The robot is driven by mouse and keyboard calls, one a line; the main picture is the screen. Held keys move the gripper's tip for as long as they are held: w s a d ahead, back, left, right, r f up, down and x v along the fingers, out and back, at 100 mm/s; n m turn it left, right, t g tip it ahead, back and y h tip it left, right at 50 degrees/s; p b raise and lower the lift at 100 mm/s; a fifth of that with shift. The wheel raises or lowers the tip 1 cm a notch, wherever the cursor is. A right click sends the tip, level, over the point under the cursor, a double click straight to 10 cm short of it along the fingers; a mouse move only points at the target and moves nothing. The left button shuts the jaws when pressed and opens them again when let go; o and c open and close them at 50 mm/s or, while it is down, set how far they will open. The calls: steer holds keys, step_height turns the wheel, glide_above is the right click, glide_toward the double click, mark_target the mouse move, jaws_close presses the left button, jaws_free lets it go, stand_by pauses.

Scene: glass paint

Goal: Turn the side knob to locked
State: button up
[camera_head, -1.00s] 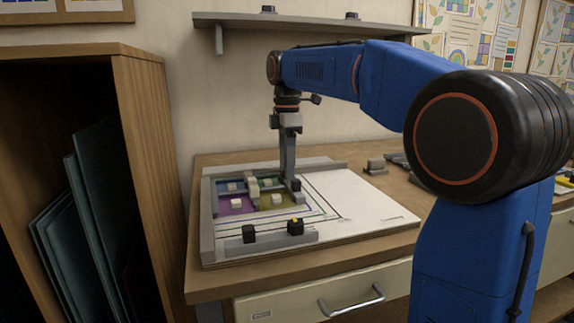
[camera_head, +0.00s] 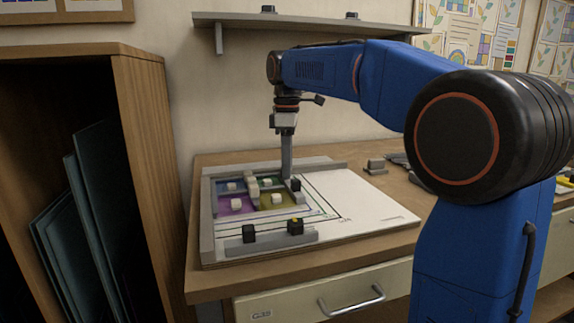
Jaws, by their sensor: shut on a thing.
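The white board (camera_head: 365,208) on the bench carries a coloured glass panel (camera_head: 236,205) inside a grey frame. A small black side knob (camera_head: 295,185) sits at the panel's right side. My gripper (camera_head: 288,175) points straight down with its fingertips at this knob and is shut on it. The fingers hide part of the knob, and I cannot read a locked mark.
A grey shelf (camera_head: 310,24) hangs on the wall behind my arm. A wooden cabinet (camera_head: 140,170) with dark sheets stands at the left. A small grey block (camera_head: 375,166) lies on the bench right of the board. The board's right part is clear.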

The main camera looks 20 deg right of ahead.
steer(key=m, duration=0.7)
steer(key=shift+s+a, duration=0.1)
steer(key=m, duration=0.7)
steer(key=shift+a, duration=0.1)
stand_by(0.5)
steer(key=o, duration=1)
steer(key=shift+o, duration=0.2)
step_height(320, 180, up, 17)
steer(key=shift+r, duration=0.2)
steer(key=shift+s, duration=0.15)
